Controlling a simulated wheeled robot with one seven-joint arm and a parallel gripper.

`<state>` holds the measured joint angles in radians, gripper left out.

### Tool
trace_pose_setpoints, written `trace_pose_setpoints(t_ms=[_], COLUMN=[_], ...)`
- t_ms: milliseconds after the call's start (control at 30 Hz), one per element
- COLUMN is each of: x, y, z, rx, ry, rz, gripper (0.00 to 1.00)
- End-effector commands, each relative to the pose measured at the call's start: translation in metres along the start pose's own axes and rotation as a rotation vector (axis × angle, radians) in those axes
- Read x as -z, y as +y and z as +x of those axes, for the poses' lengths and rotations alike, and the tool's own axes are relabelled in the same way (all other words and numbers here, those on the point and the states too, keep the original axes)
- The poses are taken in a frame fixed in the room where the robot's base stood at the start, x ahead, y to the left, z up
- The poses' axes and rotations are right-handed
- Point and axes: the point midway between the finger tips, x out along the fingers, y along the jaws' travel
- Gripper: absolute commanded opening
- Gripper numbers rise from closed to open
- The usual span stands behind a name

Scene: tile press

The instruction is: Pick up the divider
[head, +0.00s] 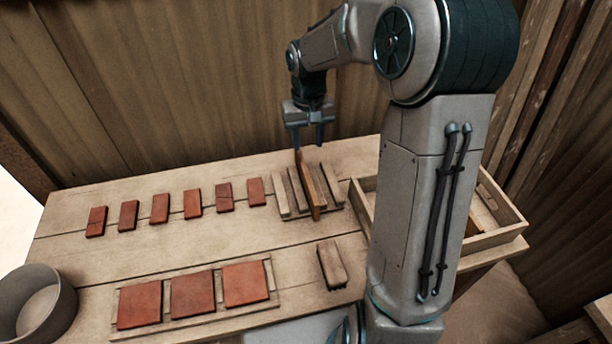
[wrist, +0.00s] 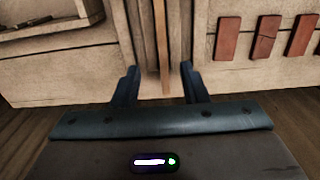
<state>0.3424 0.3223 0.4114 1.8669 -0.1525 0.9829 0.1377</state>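The divider (head: 308,186) looks like a thin, upright orange-brown wooden board, standing taller than the paler slats of a small wooden rack (head: 327,201) on the table. In the wrist view the divider (wrist: 161,45) shows as a narrow strip running away between my fingers. My gripper (head: 309,146) is open, pointing down at the far end of the divider, with its fingertips near the top edge. In the wrist view my gripper (wrist: 160,72) has a clear gap on both sides of the strip. I cannot see any contact.
A row of several small red tiles (head: 194,203) lies left of the rack. Three larger red tiles (head: 193,295) sit on a front board. A shallow wooden tray (head: 499,234) is right, partly behind my arm. A round bin (head: 62,305) stands front left.

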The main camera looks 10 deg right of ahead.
Motion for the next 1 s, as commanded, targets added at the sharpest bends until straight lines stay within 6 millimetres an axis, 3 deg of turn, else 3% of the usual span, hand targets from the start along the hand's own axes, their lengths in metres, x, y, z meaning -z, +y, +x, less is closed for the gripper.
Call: trace_pose_setpoints(t_ms=[300,567,1000], x=[-0.001,-0.001,0.001], y=[-0.004,-0.002,-0.001], z=[0.06,0.078,0.125], rx=[0.0,0.0,0.0], ry=[-0.005,-0.001,-0.001], rz=[-0.008,-0.004,-0.003], gripper=[0.4,0.4,0.4])
